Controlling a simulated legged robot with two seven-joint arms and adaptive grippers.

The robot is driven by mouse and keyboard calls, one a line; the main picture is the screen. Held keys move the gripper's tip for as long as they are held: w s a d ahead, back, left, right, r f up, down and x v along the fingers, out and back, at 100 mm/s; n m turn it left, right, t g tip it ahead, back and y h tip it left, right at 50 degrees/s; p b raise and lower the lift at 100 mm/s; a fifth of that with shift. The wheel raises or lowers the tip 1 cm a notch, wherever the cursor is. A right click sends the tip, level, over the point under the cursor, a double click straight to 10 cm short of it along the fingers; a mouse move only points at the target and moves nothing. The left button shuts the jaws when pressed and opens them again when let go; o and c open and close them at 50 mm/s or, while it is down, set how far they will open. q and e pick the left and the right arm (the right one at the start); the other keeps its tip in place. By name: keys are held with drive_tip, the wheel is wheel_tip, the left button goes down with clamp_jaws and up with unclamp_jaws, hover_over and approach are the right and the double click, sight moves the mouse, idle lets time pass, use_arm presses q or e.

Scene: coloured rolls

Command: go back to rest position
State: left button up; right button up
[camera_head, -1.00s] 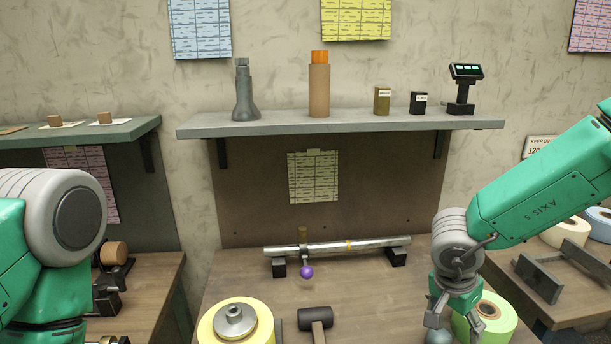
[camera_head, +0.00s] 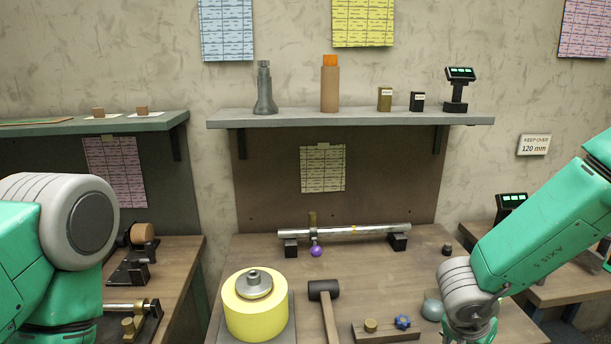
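My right arm comes in from the right, and its wrist (camera_head: 466,290) is low over the right side of the middle table. The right gripper's fingers are cut off by the bottom edge, so its opening cannot be seen. My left arm (camera_head: 75,225) fills the lower left, and its gripper is out of view. A yellow roll (camera_head: 256,312) stands on a grey base on the table, with a grey metal hub (camera_head: 254,285) on top. A grey-green rounded knob (camera_head: 433,309) shows beside my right wrist.
A mallet (camera_head: 325,292), a block with a blue knob (camera_head: 403,322) and a metal bar (camera_head: 345,232) on black supports lie on the middle table (camera_head: 225,262). A shelf (camera_head: 350,118) hangs above. Side tables stand left and right.

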drive_tip(key=s+f+n+t+y+b, duration=0.1)
drive_tip(key=s+f+n+b, duration=0.15)
drive_tip(key=s+f, duration=0.45)
drive_tip(key=s+f+n+b, duration=0.2)
drive_tip(key=s+f+n, duration=0.25)
drive_tip(key=f, duration=0.55)
drive_tip(key=s+a+f+n+g+y+b, duration=0.1)
drive_tip(key=s+f+n, duration=0.1)
drive_tip(key=s, duration=0.6)
drive_tip(key=s+a+f+n+g+y+b, duration=0.1)
drive_tip(key=s+a+f+n+y+b, duration=0.1)
drive_tip(key=s, duration=0.6)
drive_tip(key=shift+a+f+g, duration=0.2)
drive_tip(key=shift+f+g, duration=0.1)
drive_tip(key=shift+f, duration=0.6)
